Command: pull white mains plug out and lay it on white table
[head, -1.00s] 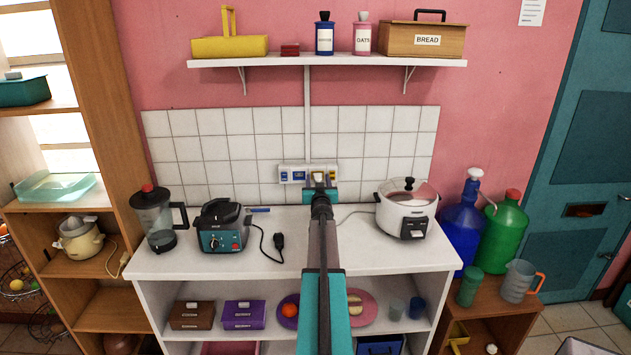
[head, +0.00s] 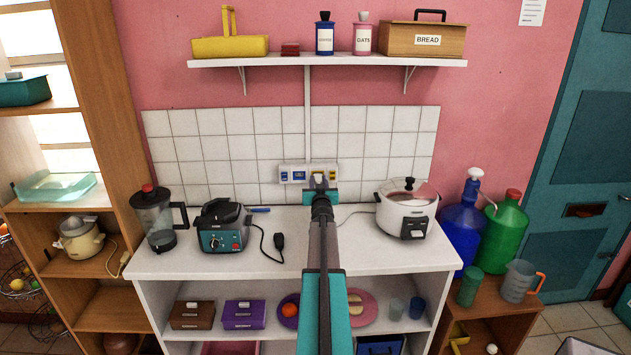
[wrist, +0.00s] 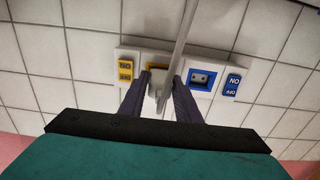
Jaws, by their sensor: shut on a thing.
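The white mains plug (wrist: 160,88) is between the two dark fingers of my gripper (wrist: 161,96) in the wrist view. Its pale cord crosses in front of the wall panel. Behind it the yellow-framed socket (wrist: 149,68) is partly covered; I cannot tell whether the pins are clear of it. In the head view my gripper (head: 319,181) is shut on the plug in front of the socket panel (head: 291,175). The white table (head: 290,262) lies below, and a cord runs across it to the white rice cooker (head: 404,212).
A teal appliance (head: 222,232) with a black plug (head: 279,242) and a blender (head: 156,220) stand left on the table. The rice cooker stands right. A shelf (head: 330,62) hangs above. The table's front middle, on both sides of my arm, is largely bare.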

